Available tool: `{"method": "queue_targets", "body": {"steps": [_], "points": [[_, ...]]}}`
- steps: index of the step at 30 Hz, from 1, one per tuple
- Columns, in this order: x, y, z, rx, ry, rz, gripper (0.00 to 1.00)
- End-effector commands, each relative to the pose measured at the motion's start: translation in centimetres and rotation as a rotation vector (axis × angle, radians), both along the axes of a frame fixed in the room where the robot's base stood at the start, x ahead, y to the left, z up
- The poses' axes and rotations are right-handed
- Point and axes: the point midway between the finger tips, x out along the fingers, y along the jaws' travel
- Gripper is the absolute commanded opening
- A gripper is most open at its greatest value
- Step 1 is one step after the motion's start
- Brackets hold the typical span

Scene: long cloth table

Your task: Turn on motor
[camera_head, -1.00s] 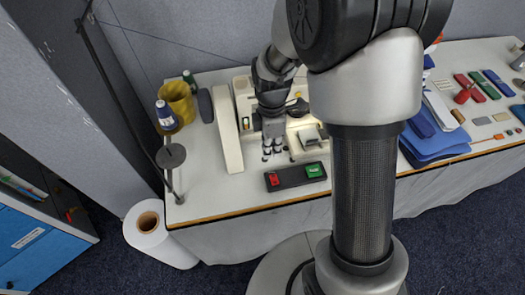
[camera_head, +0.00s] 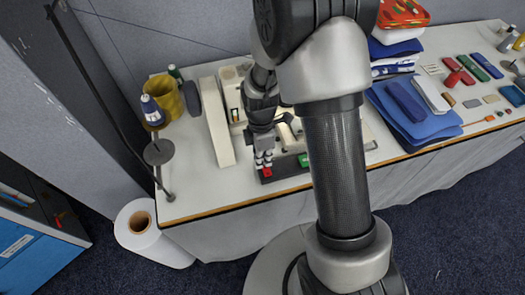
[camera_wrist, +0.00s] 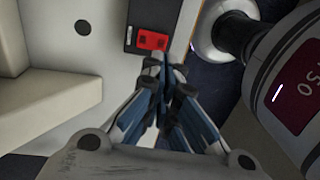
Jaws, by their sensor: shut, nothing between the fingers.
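A black switch box (camera_head: 285,172) lies near the front edge of the table, with a red button (camera_head: 267,172) at its left end and a green button (camera_head: 303,160) at its right end. My arm's forearm hides part of the box's right end. My gripper (camera_head: 263,160) is shut and empty, pointing down just behind and above the red button. In the wrist view, the fingertips (camera_wrist: 165,62) are close to the red button (camera_wrist: 152,39); I cannot tell whether they touch it. The green button is out of the wrist view.
A cream sewing machine (camera_head: 218,125) stands behind and left of the box. A yellow mug (camera_head: 168,104) and thread spools are at the far left. Blue folded cloth (camera_head: 416,122) lies right of my arm. A white roll (camera_head: 150,235) stands on the floor.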

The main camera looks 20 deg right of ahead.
Motion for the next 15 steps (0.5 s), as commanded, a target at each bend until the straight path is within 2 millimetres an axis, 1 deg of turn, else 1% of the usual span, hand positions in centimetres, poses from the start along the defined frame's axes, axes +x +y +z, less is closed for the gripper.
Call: {"method": "queue_targets", "body": {"steps": [1, 6, 10, 15], "points": [[-0.2, 0.0, -1.4, 0.000, 0.004, 0.000, 0.00], [-0.5, 0.0, -4.0, 0.000, 0.001, 0.000, 0.00], [-0.6, 0.0, -5.0, 0.000, -0.001, 0.000, 0.00], [-0.6, 0.0, -5.4, 0.000, -0.001, 0.000, 0.00]]}}
